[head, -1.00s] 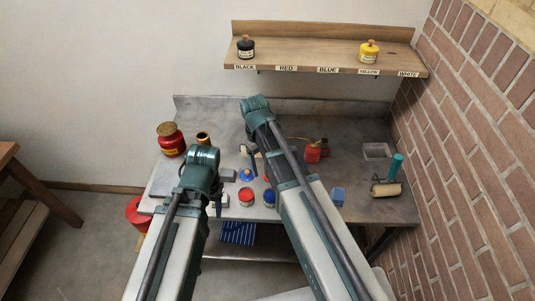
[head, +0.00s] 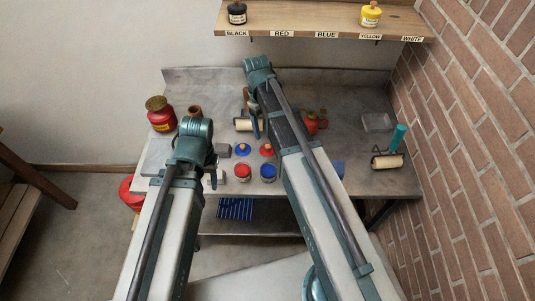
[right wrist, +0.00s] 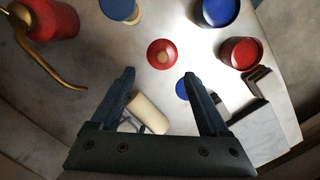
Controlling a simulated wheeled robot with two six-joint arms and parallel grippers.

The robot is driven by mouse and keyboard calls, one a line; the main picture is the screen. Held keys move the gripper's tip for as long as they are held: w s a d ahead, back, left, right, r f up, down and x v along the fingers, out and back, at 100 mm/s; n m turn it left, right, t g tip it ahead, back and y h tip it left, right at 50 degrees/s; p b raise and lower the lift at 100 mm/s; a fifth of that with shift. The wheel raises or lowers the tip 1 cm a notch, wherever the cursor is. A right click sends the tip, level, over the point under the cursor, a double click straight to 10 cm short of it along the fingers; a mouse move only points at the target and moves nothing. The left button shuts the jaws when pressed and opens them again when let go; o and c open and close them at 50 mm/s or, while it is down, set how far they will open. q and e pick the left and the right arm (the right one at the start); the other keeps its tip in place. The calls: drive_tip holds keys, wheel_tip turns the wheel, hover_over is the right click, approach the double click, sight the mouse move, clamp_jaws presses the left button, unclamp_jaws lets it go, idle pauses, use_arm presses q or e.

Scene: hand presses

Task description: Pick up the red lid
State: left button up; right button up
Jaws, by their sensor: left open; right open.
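The red lid (head: 267,149), a round disc with a pale knob, lies on the grey workbench (head: 360,150) left of my right arm in the head view. In the right wrist view the red lid (right wrist: 162,53) shows just past the fingertips, centred between them. My right gripper (right wrist: 159,76) is open and empty, with the lid apart from both fingers. In the head view the right gripper (head: 257,130) is partly hidden by its arm. My left gripper (head: 213,180) is open near the bench's front left; its jaws are small in view.
A blue lid (head: 242,149) lies close by, partly behind a finger in the wrist view. A red tin (head: 242,173) and blue tin (head: 268,172) stand at the front edge. A roller (right wrist: 148,112) and a red spouted can (right wrist: 50,18) are near the right gripper.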

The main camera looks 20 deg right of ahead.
sight(267, 146)
drive_tip(key=shift+s+d+f+b, duration=0.1)
drive_tip(key=shift+s+f+b, duration=0.1)
drive_tip(key=shift+f+b, duration=1.1)
drive_tip(key=shift+s+a+f+b, duration=0.1)
drive_tip(key=shift+s+f+b, duration=0.15)
drive_tip(key=shift+f+b, duration=1)
drive_tip(key=shift+s+d+f+b, duration=0.1)
drive_tip(key=shift+s+f+b, duration=0.1)
drive_tip(key=shift+f+b, duration=1.1)
drive_tip(key=shift+f+p, duration=0.2)
drive_tip(key=shift+p, duration=0.15)
clamp_jaws()
